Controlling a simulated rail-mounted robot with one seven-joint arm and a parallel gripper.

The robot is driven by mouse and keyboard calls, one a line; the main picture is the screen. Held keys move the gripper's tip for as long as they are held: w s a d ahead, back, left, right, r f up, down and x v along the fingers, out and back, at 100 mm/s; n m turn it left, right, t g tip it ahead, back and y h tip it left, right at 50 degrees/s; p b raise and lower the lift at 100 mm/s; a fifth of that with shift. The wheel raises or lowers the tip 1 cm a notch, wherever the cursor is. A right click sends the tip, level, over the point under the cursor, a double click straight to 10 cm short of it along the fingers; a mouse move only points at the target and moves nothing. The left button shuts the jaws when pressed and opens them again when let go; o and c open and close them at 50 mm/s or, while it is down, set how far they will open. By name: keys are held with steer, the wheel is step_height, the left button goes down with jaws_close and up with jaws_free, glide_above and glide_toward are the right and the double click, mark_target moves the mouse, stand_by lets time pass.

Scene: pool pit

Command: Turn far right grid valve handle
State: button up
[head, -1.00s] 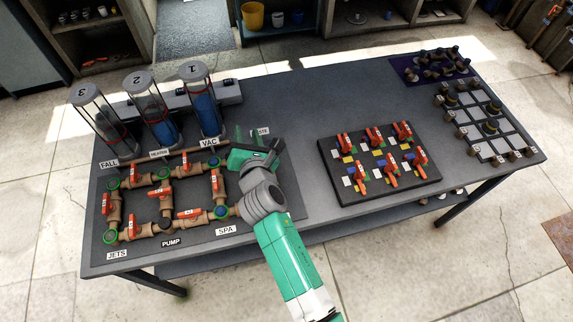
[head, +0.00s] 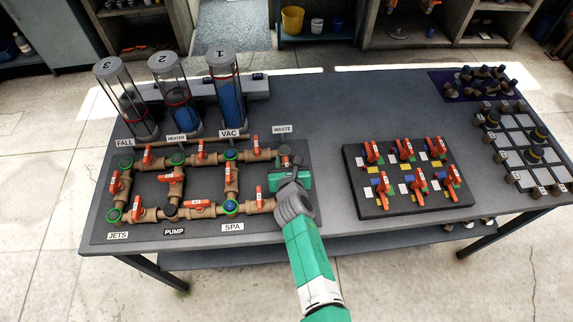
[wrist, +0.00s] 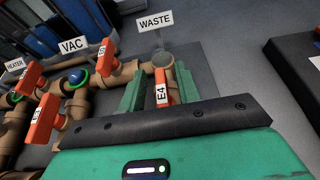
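The far right grid valve handle (wrist: 161,88) is orange with a white E4 tag. It shows in the wrist view below the WASTE sign (wrist: 156,22). My gripper (wrist: 160,92) has its two green fingers apart, one on each side of this handle. The right finger looks very close to it and there is a gap on the left; contact cannot be told. In the head view my gripper (head: 286,172) is at the right end of the pipe grid (head: 150,214) and hides most of the handle.
Other orange handles, such as one near VAC (head: 256,141) and one near SPA (head: 259,197), stand close on the left. Clear cylinders (head: 228,95) stand behind the grid. A black board with red handles (head: 413,201) lies to the right, with bare table between.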

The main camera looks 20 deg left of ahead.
steer(key=shift+w, duration=0.1)
jaws_close()
